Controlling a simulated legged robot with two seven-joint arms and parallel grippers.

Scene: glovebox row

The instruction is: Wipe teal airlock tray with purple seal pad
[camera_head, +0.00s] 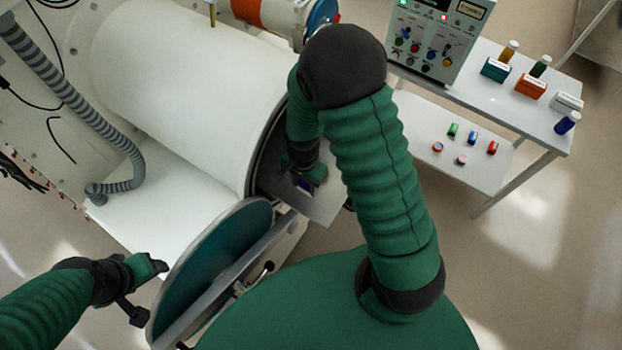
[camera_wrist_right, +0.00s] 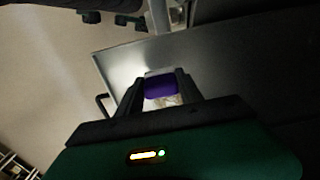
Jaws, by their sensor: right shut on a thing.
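The purple seal pad (camera_wrist_right: 161,86) is between the fingers of my right gripper (camera_wrist_right: 158,92), which is shut on it. In the head view the pad (camera_head: 304,187) shows only as a small purple patch below my right gripper (camera_head: 307,180). A flat grey metal tray (camera_head: 324,208) sticks out of the airlock mouth; it also shows in the wrist view (camera_wrist_right: 118,62). The pad is over the tray; I cannot tell if it touches. The airlock's round door (camera_head: 222,248), teal inside, hangs open.
The white airlock cylinder (camera_head: 175,90) lies behind the tray, with a grey ribbed hose (camera_head: 85,110) at left. A white side table (camera_head: 545,125) at right bears a control box (camera_head: 438,38), bottles and small coloured boxes. Open floor lies at lower right.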

